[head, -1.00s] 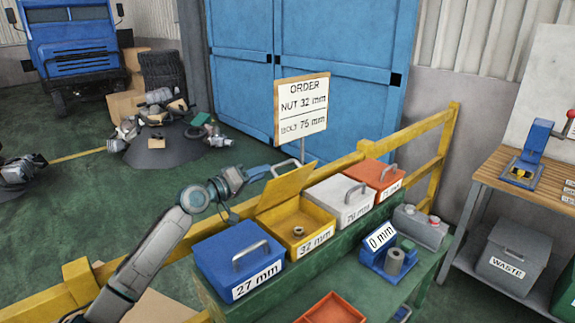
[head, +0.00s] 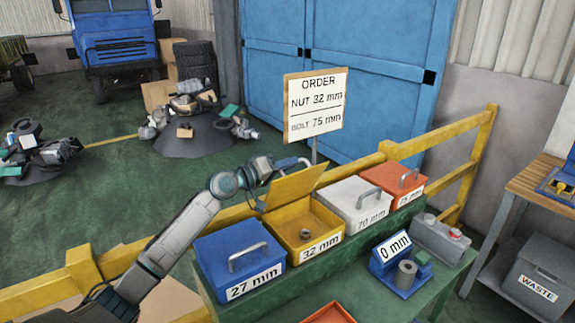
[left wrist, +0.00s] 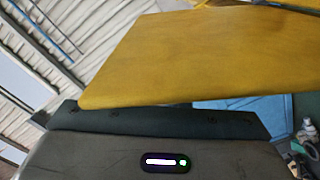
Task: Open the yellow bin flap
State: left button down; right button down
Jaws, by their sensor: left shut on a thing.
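The yellow bin (head: 322,246), labelled 32 mm, stands in the row on the green bench. Its yellow flap (head: 296,186) is raised and tilted up at the back, so the inside shows, with a nut (head: 305,234) on its floor. My left gripper (head: 283,166) is at the raised flap's far side, shut on the flap's handle; the fingers are partly hidden. In the left wrist view the flap (left wrist: 190,55) fills the upper middle, close in front of the camera. My right gripper is not in view.
A closed blue bin (head: 215,262) stands left of the yellow one, with white (head: 345,203) and orange-red (head: 385,183) bins to its right. An order sign (head: 315,105) stands behind. A blue gauge (head: 395,270) sits in front.

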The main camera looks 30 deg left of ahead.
pick_arm(q)
jog(key=shift+w+a, duration=0.1)
jog(key=shift+a, duration=0.05)
jog(key=a+n+b, duration=0.1)
jog(key=w+a+n+b, duration=0.1)
jog(key=a, duration=0.1)
jog(key=w+a+n+b, duration=0.1)
jog(key=a+n, duration=0.1)
